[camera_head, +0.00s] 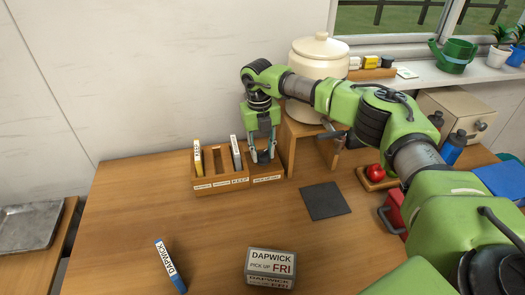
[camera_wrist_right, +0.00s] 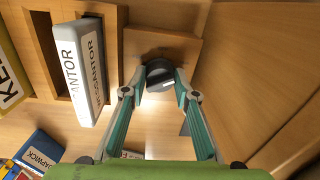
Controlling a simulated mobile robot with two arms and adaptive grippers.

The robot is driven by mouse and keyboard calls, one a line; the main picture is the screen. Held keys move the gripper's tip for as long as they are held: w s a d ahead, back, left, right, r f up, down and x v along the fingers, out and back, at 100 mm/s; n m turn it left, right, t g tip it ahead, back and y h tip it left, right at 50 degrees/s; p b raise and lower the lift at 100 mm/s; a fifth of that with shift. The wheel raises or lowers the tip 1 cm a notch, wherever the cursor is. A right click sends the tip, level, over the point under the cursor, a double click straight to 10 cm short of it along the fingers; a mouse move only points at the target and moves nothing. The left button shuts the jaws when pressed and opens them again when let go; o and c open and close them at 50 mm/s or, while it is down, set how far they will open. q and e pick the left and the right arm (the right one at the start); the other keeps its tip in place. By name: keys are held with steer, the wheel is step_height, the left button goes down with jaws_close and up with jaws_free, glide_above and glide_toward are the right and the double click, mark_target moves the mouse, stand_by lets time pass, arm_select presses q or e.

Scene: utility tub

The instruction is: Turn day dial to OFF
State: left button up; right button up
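The day dial (camera_wrist_right: 160,75) is a dark round knob with a light pointer mark, set in a wooden block at the right end of the sorter rack. My right gripper (camera_wrist_right: 161,80) has its two fingertips apart, one on either side of the dial. Whether they touch it I cannot tell. The dial's lettering cannot be read. My left gripper is not in view.
The wooden rack (camera_head: 222,184) holds upright tabs, including a white one (camera_head: 235,152) close left of my gripper. A wooden stand (camera_head: 305,135) with a cream jar (camera_head: 318,58) is just right.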

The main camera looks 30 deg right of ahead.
steer(key=shift+c, duration=0.3)
steer(key=shift+n+b, duration=0.5)
steer(key=shift+n, duration=0.6)
steer(key=n+b, duration=0.1)
steer(key=n, duration=0.2)
steer(key=shift+n, duration=0.3)
steer(key=n+b, duration=0.1)
steer(key=n, duration=0.2)
steer(key=shift+t, duration=0.3)
steer(key=shift+n+b, duration=0.35)
steer(key=shift+n, duration=1.05)
steer(key=shift+r+n, duration=0.1)
steer(key=shift+n, duration=0.2)
steer(key=o, duration=1.1)
steer(key=shift+s, duration=0.1)
